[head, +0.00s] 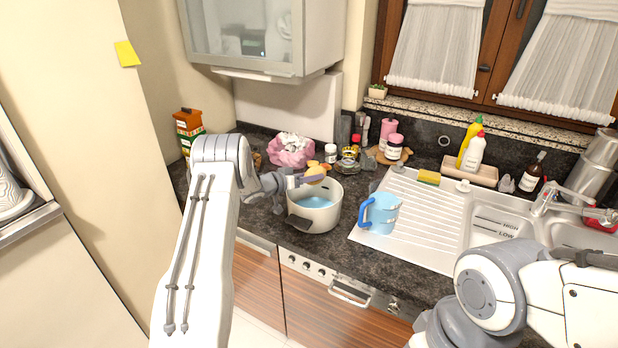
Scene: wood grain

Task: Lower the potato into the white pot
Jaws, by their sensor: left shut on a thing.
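The white pot (325,219) stands on the dark counter left of the sink, with blue liquid inside and a grey handle on its near left side. My left gripper (312,179) reaches in from the left over the pot's far rim. It is shut on the potato (316,169), a small yellow-brown lump seen at its fingers. The potato appears to be above the liquid; the fingers partly hide it, and the exact gap to the rim is hard to tell. My right arm shows at the lower right, but its gripper is out of view.
A blue jug (382,214) stands on the white drainboard (425,217), right of the pot. A pink bag (290,152) and several jars stand behind the pot. A wall cabinet (262,38) hangs above at the left. The faucet (555,195) is at the right.

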